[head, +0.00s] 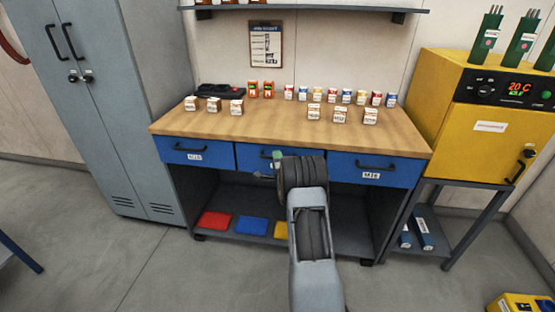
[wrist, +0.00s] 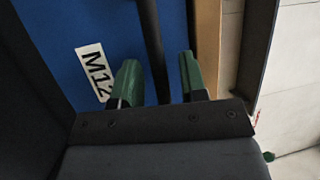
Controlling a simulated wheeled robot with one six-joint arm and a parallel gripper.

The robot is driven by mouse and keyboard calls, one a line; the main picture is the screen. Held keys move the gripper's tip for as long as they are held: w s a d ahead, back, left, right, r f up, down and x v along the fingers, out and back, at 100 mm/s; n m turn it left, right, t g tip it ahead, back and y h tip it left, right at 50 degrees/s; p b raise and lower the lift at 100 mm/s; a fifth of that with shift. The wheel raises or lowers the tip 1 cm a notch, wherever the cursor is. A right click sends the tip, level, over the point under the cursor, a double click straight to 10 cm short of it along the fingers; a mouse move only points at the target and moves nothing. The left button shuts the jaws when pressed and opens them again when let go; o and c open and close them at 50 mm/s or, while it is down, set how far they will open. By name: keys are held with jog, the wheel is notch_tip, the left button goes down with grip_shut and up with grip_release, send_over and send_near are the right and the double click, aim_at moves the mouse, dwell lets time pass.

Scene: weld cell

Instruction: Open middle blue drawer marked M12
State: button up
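The middle blue drawer (head: 248,157) sits between two other blue drawers under the wooden bench top and looks shut, its front level with theirs. Its right part is hidden behind my arm in the head view. In the wrist view its blue front (wrist: 50,28) carries a white label reading M12 (wrist: 95,72). Its dark bar handle (wrist: 153,40) runs between the two green fingertips of my gripper (wrist: 160,80). The fingers are apart, one on each side of the bar, with a gap visible to the right finger. My gripper also shows in the head view (head: 277,160).
The left drawer (head: 190,152) and right drawer (head: 370,169) are shut. Small boxes and orange containers stand on the bench top (head: 270,122). A grey locker (head: 100,100) stands left, a yellow oven (head: 490,130) right. The open shelf below holds coloured flat items. Floor in front is clear.

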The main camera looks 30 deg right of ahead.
jog(key=shift+w, duration=0.15)
grip_shut()
dwell(0.4)
